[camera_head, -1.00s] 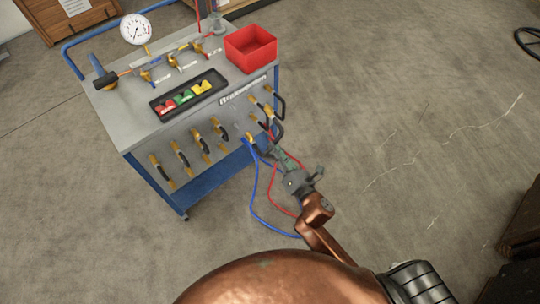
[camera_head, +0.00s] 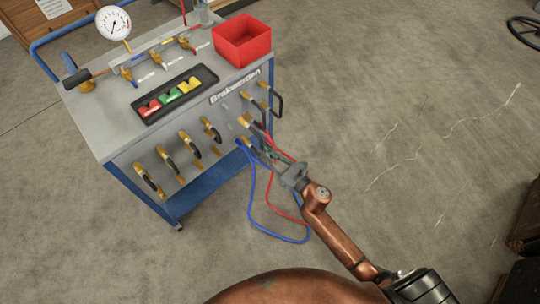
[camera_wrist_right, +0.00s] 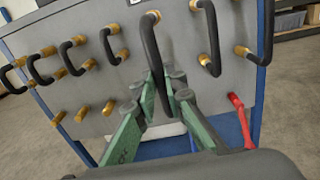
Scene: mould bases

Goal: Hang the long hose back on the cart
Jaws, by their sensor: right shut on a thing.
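The grey cart (camera_head: 120,110) with blue legs stands at left in the head view. My right gripper (camera_head: 262,150) is at the right part of its front panel. In the right wrist view, the green fingers (camera_wrist_right: 166,82) are shut on a long black hose (camera_wrist_right: 154,55). The hose's upper end is at a brass fitting high on the panel. My left gripper is not in view.
Several short black hoses (camera_head: 168,160) loop between brass fittings beside it. A blue hose (camera_head: 251,205) and a red hose (camera_head: 270,195) hang below my right gripper. A red bin (camera_head: 243,42) and a black tray (camera_head: 175,95) are on top.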

